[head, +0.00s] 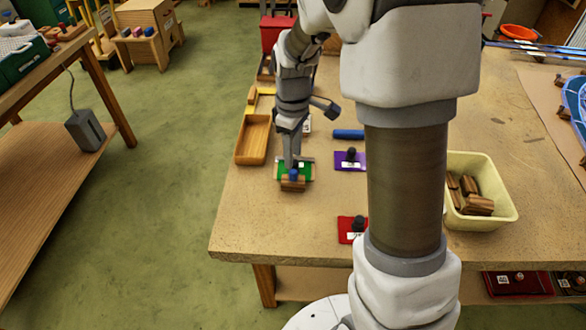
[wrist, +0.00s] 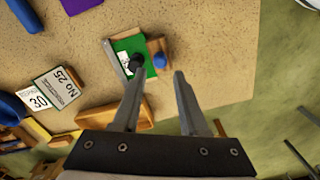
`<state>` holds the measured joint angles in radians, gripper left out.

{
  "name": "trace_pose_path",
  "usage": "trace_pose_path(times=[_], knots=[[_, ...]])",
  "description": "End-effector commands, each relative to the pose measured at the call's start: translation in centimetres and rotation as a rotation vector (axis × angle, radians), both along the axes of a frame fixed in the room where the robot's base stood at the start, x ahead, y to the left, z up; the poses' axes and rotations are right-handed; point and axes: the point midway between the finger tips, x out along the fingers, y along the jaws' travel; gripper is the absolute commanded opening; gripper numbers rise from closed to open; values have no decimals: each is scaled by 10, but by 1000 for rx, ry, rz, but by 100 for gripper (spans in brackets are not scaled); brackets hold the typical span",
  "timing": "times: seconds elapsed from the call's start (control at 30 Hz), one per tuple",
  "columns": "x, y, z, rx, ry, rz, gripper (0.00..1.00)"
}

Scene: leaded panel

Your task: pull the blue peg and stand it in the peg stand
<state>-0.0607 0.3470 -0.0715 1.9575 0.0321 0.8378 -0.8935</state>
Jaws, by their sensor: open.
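A blue peg (head: 293,174) stands in a small wooden block (head: 293,185) at the front edge of a green plate (head: 281,172). The blue peg (wrist: 160,60), seen from its top, and the wooden block (wrist: 154,46) also show in the wrist view, beside a black knob (wrist: 136,63) on the green plate (wrist: 124,44). My gripper (head: 293,164) is over the green plate. In the wrist view my gripper (wrist: 157,74) is open and empty, its fingertips on either side of the line to the peg. I cannot tell for sure which piece is the peg stand.
A wooden tray (head: 240,158) lies left of the green plate. A purple plate (head: 343,166), a red plate (head: 345,237) and a blue bar (head: 348,134) lie to the right. A cream bin (head: 511,215) holds wooden blocks. The table front left is clear.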

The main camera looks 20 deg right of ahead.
Motion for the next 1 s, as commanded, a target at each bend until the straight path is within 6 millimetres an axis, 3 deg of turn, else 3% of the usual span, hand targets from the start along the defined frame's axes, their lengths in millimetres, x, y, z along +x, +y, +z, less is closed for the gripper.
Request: trace_pose_path(times=[0.1,0.3,0.73,0.77,1.0], knots=[[-1,0,-25,0,5,-1,43],[-1,0,-50,1,2,-1,43],[0,0,-60,0,0,0,43],[0,0,-60,0,0,-1,41],[0,0,-60,0,0,-1,0]])
